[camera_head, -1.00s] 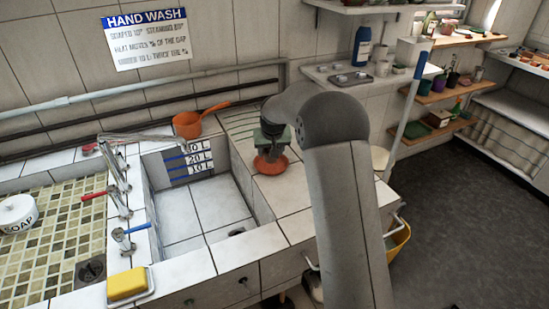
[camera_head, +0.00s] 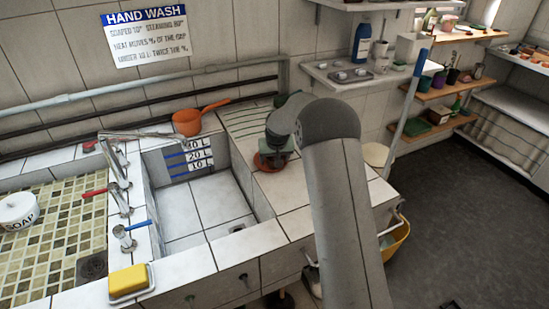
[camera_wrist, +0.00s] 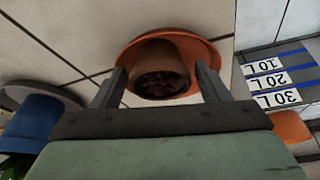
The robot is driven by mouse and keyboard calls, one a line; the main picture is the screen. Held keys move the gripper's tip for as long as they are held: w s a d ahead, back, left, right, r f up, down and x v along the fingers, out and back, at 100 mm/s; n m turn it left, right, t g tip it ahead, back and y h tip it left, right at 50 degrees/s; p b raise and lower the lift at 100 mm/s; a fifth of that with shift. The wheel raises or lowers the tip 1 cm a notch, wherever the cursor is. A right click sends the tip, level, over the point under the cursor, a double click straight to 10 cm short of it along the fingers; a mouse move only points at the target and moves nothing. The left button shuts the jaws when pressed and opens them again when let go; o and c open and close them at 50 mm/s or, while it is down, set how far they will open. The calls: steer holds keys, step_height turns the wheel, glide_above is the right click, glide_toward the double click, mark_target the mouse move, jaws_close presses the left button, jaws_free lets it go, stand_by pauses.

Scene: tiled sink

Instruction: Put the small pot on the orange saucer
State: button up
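In the wrist view the small pot (camera_wrist: 160,57), brown with dark contents, stands within the rim of the orange saucer (camera_wrist: 205,50). The saucer lies on the white tiled counter and also shows in the head view (camera_head: 262,166) to the right of the basin. My gripper (camera_wrist: 161,75) is above them, one finger on each side of the pot. Narrow gaps seem to show between fingers and pot, so it looks open. In the head view my gripper (camera_head: 274,158) covers the pot and part of the saucer.
The sink basin (camera_head: 198,205) lies left of the saucer. An orange saucepan (camera_head: 187,123) stands at the back by the wall. A blue pot (camera_wrist: 35,122) on a grey dish is at the left of the wrist view. Counter in front of the saucer is clear.

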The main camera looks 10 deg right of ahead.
steer(key=shift+r, duration=0.45)
steer(key=b+v, duration=0.1)
steer(key=v, duration=1)
steer(key=s+a+r+g, duration=0.1)
steer(key=s+r, duration=0.1)
steer(key=s, duration=0.8)
steer(key=s+r+g, duration=0.1)
steer(key=s+r, duration=0.1)
steer(key=s, duration=0.7)
steer(key=s+f+g, duration=0.1)
steer(key=s+f, duration=0.1)
steer(key=s, duration=0.9)
steer(key=s+f+g, duration=0.1)
steer(key=s+f, duration=0.1)
steer(key=s, duration=1)
steer(key=shift+s+a+f+n, duration=0.25)
steer(key=shift+s+n, duration=0.05)
steer(key=shift+n, duration=0.1)
steer(key=shift+d, duration=0.1)
